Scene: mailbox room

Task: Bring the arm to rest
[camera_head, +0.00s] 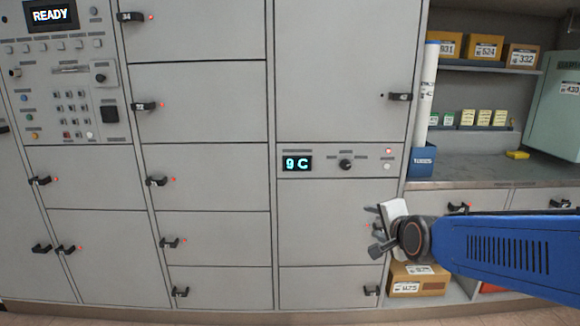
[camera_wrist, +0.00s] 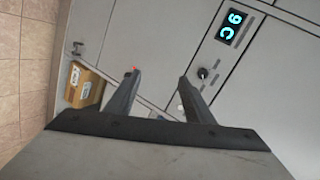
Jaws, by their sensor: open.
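My arm (camera_head: 515,252) is blue and reaches in from the right edge in the head view. My gripper (camera_head: 376,229) is at its left end, in front of the right side of the grey locker wall (camera_head: 213,190). In the wrist view my gripper (camera_wrist: 160,80) shows two dark fingers spread apart with nothing between them. The lockers lie beyond the fingertips, and I cannot tell the exact gap. The gripper partly hides a locker door's right edge and handle in the head view.
A display reading "9 C" (camera_head: 297,163) sits beside a dark knob (camera_head: 346,164). A control panel reads "READY" (camera_head: 50,15). Shelves with parcels (camera_head: 485,48), a white tube (camera_head: 427,95) and a blue bin (camera_head: 422,162) stand right.

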